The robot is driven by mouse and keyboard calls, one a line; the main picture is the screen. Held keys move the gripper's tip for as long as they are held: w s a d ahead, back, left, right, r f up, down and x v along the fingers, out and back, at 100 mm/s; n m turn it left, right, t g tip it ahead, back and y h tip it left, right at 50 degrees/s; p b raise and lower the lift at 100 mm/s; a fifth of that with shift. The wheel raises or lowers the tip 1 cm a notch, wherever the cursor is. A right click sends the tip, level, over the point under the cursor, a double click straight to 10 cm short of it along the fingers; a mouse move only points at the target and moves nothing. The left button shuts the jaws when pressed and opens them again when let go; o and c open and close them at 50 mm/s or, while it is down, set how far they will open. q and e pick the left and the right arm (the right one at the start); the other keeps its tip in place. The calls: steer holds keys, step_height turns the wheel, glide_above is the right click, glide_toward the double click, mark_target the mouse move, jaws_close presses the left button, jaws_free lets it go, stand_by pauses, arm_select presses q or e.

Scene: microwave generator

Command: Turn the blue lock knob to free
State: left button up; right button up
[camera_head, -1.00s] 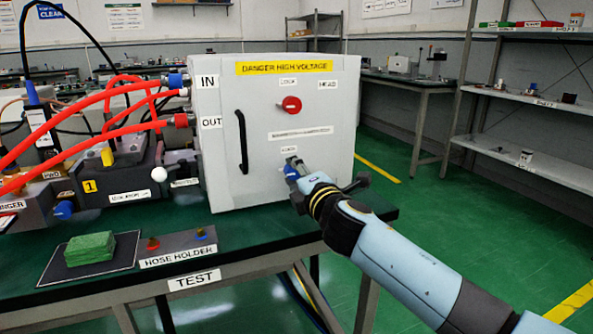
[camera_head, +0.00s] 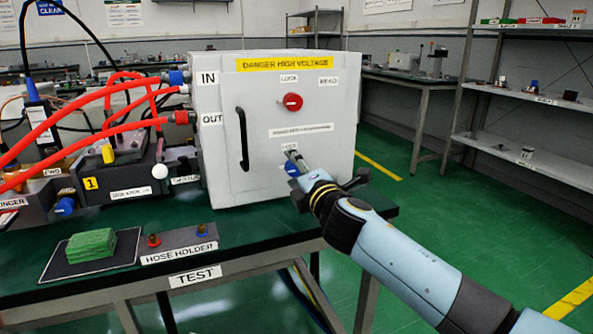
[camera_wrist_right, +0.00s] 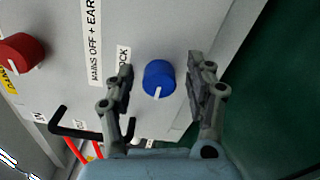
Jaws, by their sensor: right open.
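The blue lock knob (camera_wrist_right: 158,78) sits on the lower front of the grey high-voltage cabinet (camera_head: 285,185). In the right wrist view its white mark points toward the bottom of the picture. In the head view the knob (camera_head: 291,169) is partly hidden by my right gripper (camera_head: 298,165). My right gripper is open, and in the wrist view its fingers (camera_wrist_right: 160,85) stand on either side of the knob with a gap on each side. I cannot tell whether the fingertips reach past the knob's face. My left gripper is not in view.
A red knob (camera_head: 292,102) sits higher on the cabinet door, with a black handle (camera_head: 242,138) to its left. Red hoses (camera_head: 95,137) run into the cabinet's left side. A hose holder (camera_head: 180,244) and green pads (camera_head: 91,245) lie on the table in front.

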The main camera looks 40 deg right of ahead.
steer(key=v, duration=1.2)
steer(key=s+f+m+g, duration=0.2)
steer(key=s+f+g, duration=0.15)
steer(key=f, duration=0.75)
steer(key=s+f+m+g+y, duration=0.15)
steer(key=s+f, duration=0.25)
steer(key=f, duration=0.6)
steer(key=s+f+m+g+h, duration=0.1)
steer(key=s+f+m+g, duration=0.2)
steer(key=f, duration=0.8)
steer(key=s+a+f+m+g+y, duration=0.1)
steer(key=s+f+m+g, duration=0.2)
steer(key=s, duration=0.9)
steer(key=s+a+f+m+g, duration=0.1)
steer(key=s+f+m+g, duration=0.2)
steer(key=s+f, duration=0.7)
steer(key=s+a+f+m+g+y, duration=0.1)
steer(key=s+f+m+g, duration=0.2)
steer(key=s, duration=1)
step_height(320, 180, down, 4)
steer(key=m, duration=0.2)
steer(key=shift+s+r+m+y, duration=0.2)
steer(key=shift+s+m+y, duration=0.15)
